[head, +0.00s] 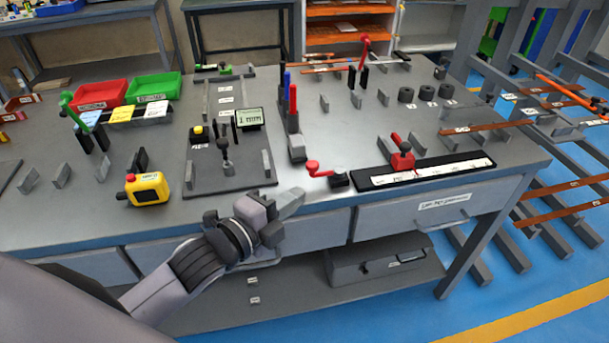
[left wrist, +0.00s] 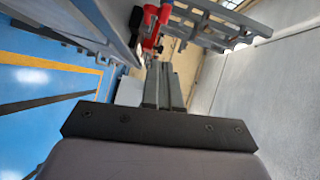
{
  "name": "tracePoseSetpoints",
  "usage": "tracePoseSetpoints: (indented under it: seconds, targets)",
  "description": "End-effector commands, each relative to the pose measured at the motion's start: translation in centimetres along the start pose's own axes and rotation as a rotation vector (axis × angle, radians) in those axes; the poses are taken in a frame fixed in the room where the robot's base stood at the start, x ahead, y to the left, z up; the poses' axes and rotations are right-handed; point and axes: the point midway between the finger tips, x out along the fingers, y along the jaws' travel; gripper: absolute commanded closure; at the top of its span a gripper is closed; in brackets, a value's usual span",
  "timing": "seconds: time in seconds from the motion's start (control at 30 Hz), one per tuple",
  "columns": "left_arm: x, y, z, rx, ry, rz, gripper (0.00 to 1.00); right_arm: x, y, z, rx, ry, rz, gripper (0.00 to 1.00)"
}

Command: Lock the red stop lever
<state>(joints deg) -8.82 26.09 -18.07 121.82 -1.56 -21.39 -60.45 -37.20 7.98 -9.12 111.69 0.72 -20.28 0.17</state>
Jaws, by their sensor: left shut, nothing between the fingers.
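My right gripper is not in view.
A red crank handle (head: 316,169) on a black base lies between my left gripper and the stop. A grey block (head: 297,148) and tall red and blue handles (head: 291,95) stand behind. A yellow box (head: 147,189) sits left.

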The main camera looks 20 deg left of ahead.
Motion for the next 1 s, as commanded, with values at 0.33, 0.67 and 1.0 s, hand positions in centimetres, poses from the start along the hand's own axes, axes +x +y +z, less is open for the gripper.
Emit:
tracePoseSetpoints:
  seconds: [0.33,0.67,1.0]
  targets:
    - [5.1,-0.1,1.0,0.003,0.000,0.000,1.00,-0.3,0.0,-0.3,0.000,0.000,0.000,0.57]
    - [6.7,0.0,2.7,0.000,0.001,0.001,1.00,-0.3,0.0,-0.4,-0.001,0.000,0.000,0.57]
    - [6.8,0.0,2.8,0.000,0.001,0.000,1.00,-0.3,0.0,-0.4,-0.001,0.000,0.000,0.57]
